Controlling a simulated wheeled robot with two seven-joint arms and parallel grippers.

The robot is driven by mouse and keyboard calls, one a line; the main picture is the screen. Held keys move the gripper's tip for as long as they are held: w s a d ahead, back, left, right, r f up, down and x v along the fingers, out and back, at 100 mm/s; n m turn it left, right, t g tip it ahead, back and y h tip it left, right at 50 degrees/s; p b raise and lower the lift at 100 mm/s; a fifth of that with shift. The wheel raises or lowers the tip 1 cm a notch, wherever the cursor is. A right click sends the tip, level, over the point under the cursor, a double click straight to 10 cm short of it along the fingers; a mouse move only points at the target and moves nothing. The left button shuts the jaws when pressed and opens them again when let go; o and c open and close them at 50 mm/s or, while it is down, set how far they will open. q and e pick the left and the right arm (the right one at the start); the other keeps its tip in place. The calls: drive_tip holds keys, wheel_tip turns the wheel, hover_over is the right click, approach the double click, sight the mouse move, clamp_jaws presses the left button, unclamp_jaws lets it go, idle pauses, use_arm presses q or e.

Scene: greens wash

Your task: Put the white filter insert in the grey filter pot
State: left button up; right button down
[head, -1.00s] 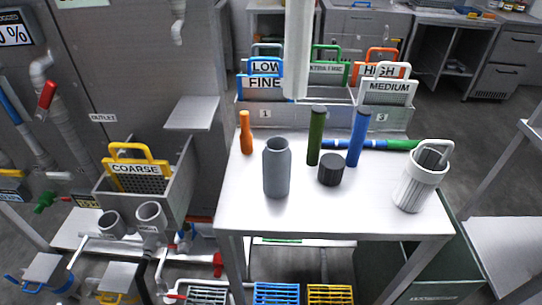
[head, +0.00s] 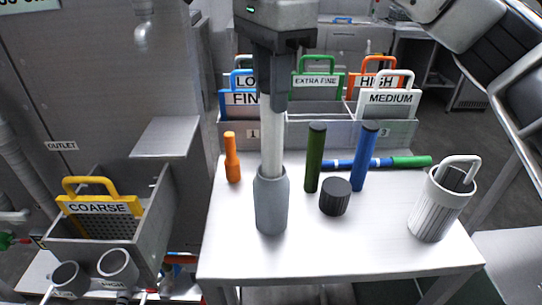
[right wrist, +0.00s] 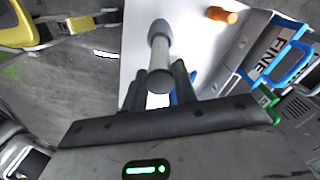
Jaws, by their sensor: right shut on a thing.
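The white filter insert (head: 271,148) is a long pale tube, held upright by my right gripper (head: 274,98). Its lower end meets the mouth of the grey filter pot (head: 271,208); I cannot tell how far inside it is. The pot stands upright on the white table. In the right wrist view, my right gripper (right wrist: 158,92) has its dark fingers around the insert's dark-capped top. The insert (right wrist: 158,58) points away toward the pot (right wrist: 158,30). My left gripper is out of view.
Labelled screens stand in a rack (head: 318,133) behind. The table's front is clear.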

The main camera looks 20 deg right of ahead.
sight(271, 153)
wheel_tip(271, 153, down, 6)
drive_tip(key=shift+r+b, duration=0.1)
drive_tip(key=shift+b, duration=0.2)
drive_tip(key=shift+f, duration=0.5)
wheel_tip(271, 153, down, 4)
